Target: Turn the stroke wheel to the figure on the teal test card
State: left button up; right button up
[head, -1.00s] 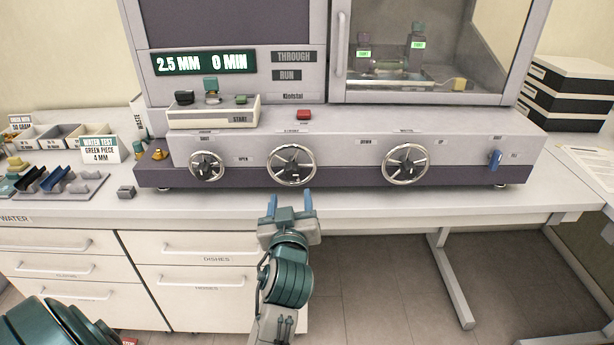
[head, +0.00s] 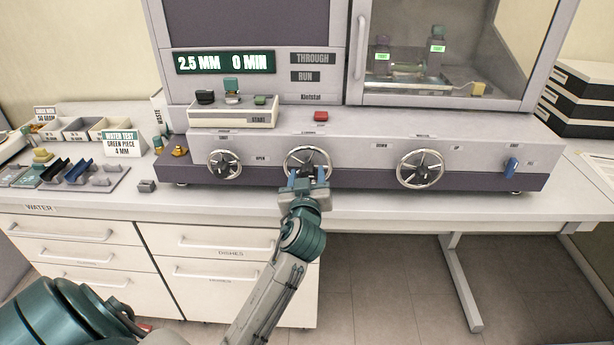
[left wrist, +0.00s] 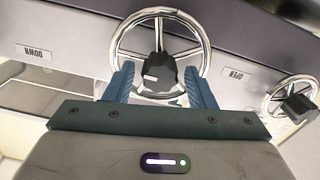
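The teal-headed test card (head: 121,143) at the left reads "WATER TEST, GREEN PIECE 4 MM". The machine's display (head: 226,62) reads "2.5 MM 0 MIN". Three spoked wheels line the machine's front: left wheel (head: 224,165), middle wheel (head: 319,156) and right wheel (head: 420,168). Their top labels are too small to read. My left gripper (head: 308,178) is at the middle wheel. In the left wrist view, its blue fingers (left wrist: 163,88) are open, one on each side of the wheel's dark hub (left wrist: 160,72), with gaps visible. My right gripper is out of view.
A red button (head: 321,116) and a start panel (head: 232,115) are above the wheels. Bins, a rack (head: 84,181) and a small grey block (head: 147,186) lie left. The bench strip before the wheels is clear.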

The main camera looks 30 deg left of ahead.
pick_arm(q)
jog(key=c, duration=0.8)
jog(key=shift+m, duration=0.4)
jog(key=shift+r+m+p, duration=0.1)
jog(key=shift+m+p, duration=0.35)
jog(key=shift+m, duration=0.15)
jog(key=m+p, duration=0.1)
jog(key=m, duration=0.1)
jog(key=shift+m, duration=0.3)
jog(key=shift+m+p, duration=0.5)
jog(key=shift+m, duration=0.4)
jog(key=m+p, duration=0.2)
jog(key=m, duration=0.2)
jog(key=shift+m+p, duration=0.9)
jog(key=shift+m, duration=1)
